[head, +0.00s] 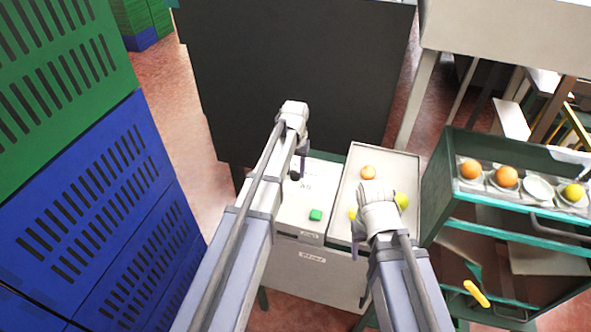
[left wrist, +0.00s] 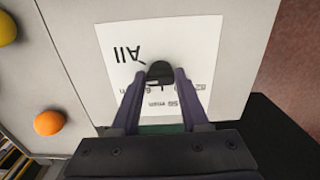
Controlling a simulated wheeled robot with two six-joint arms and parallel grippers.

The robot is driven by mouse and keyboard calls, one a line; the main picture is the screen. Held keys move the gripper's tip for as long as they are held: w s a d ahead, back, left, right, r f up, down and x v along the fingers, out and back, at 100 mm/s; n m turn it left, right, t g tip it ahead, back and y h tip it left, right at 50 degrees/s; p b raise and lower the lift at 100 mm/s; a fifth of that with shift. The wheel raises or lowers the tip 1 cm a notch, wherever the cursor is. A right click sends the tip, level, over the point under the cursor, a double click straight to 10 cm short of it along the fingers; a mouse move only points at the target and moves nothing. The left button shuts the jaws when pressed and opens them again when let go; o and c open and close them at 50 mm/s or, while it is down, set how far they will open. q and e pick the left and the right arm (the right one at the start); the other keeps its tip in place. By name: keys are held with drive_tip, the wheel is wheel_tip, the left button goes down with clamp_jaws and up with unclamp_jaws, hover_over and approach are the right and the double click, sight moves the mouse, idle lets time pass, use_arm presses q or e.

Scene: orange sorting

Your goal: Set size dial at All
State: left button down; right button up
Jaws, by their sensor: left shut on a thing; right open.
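The size dial (left wrist: 160,72) is a small black knob on a white label sheet. In the left wrist view it sits between the tips of my left gripper (left wrist: 160,78), which is shut on it. The word All (left wrist: 128,55) is printed on the sheet, up and left of the knob; other size marks lie below, partly covered by the fingers. Where the dial points I cannot tell. In the head view my left gripper (head: 299,165) reaches down onto the white panel (head: 308,195). My right gripper (head: 360,262) is open, over the front of the tray.
A green button (head: 316,214) is on the panel. A green cart (head: 450,190) with fruit stands right. Blue crates (head: 110,200) stack at left; a dark cabinet (head: 300,80) is behind.

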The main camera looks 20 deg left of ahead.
sight(294, 173)
use_arm(q)
drive_tip(key=m, duration=0.6)
drive_tip(key=shift+a, duration=0.1)
drive_tip(key=shift+m, duration=0.3)
idle(0.4)
drive_tip(key=shift+c, duration=2)
unclamp_jaws()
drive_tip(key=shift+r, duration=0.1)
wheel_tip(294, 173, up, 8)
drive_tip(key=p, duration=0.8)
drive_tip(key=shift+f, duration=0.2)
